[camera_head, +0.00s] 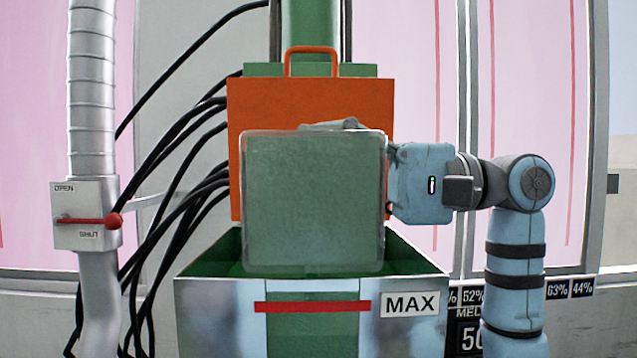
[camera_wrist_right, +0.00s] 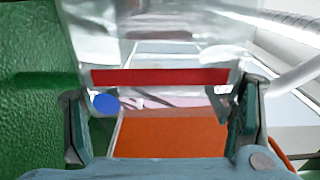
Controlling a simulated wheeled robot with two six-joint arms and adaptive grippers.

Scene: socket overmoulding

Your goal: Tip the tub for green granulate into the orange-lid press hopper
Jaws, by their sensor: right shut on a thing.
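The tub (camera_head: 313,203) is a translucent box with a grey-green face toward the head camera, over the mouth of the press hopper (camera_head: 222,315). The orange lid (camera_head: 310,105) stands open behind it. My right gripper (camera_head: 392,180) is shut on the tub from the right side. In the right wrist view the tub (camera_wrist_right: 160,40) is clear, with a red band and a blue dot, between the fingers (camera_wrist_right: 160,125); the orange lid (camera_wrist_right: 160,138) shows below. I cannot tell how much granulate the tub still holds. My left gripper is out of view.
The hopper front has a red line (camera_head: 312,306), a MAX label (camera_head: 409,304) and a green strip (camera_head: 312,335). A pipe with a red OPEN/SHUT lever (camera_head: 90,220) stands at left. Black cables (camera_head: 180,160) hang behind. Percentage displays (camera_head: 558,289) are low at right.

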